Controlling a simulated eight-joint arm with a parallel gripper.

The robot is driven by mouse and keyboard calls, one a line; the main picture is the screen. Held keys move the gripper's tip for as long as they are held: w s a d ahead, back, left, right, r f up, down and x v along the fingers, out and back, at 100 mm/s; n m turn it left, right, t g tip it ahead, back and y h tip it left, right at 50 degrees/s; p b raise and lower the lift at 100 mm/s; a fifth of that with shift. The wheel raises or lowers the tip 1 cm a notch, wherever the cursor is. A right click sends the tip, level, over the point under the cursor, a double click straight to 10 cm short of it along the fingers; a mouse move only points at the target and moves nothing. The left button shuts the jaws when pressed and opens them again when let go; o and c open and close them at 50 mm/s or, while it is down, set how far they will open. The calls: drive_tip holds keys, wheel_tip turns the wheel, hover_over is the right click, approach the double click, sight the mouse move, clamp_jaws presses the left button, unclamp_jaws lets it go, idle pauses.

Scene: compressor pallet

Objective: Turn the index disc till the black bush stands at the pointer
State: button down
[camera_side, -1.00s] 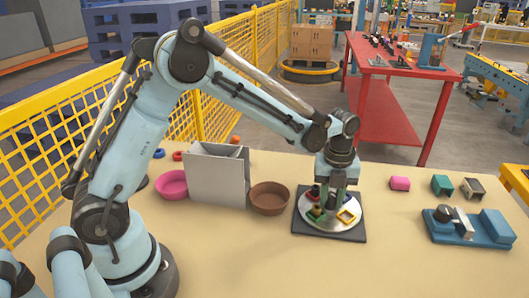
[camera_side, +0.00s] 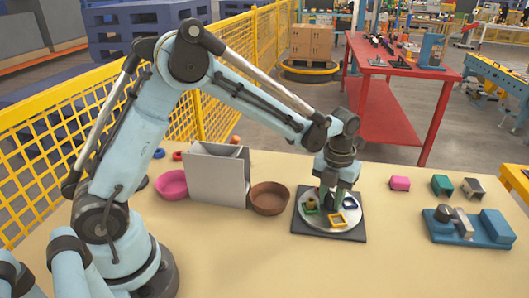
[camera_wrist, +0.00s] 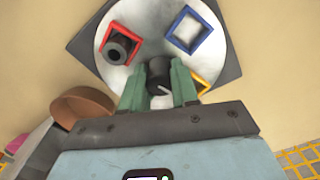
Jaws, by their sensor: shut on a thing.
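The index disc (camera_side: 320,222) is a pale round plate on a dark square base. It also shows in the wrist view (camera_wrist: 150,22). My gripper (camera_wrist: 158,92) is shut on the dark knob (camera_wrist: 158,72) at the disc's middle. The black bush (camera_wrist: 119,47) stands in a red square frame (camera_wrist: 108,57) at upper left in the wrist view; my gripper hides it in the side view. A blue frame (camera_wrist: 187,30) looks empty. A yellow frame (camera_side: 338,220) is at the disc's front, and a green frame (camera_side: 311,207) holding a part is at its left. I cannot make out the pointer.
A brown bowl (camera_side: 269,198), a grey box-like screen (camera_side: 215,178) and a pink bowl (camera_side: 172,184) stand left of the disc. A blue fixture (camera_side: 468,228) and pink (camera_side: 400,183) and green (camera_side: 442,185) blocks lie to the right. The table's front is clear.

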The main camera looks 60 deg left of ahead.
sight(332, 194)
drive_tip(key=shift+d+m, duration=0.1)
drive_tip(key=shift+m, duration=1.2)
drive_tip(key=c, duration=1.1)
unclamp_jaws()
drive_tip(key=shift+r, duration=0.15)
wheel_tip(332, 194, up, 12)
drive_tip(key=shift+f, duration=0.1)
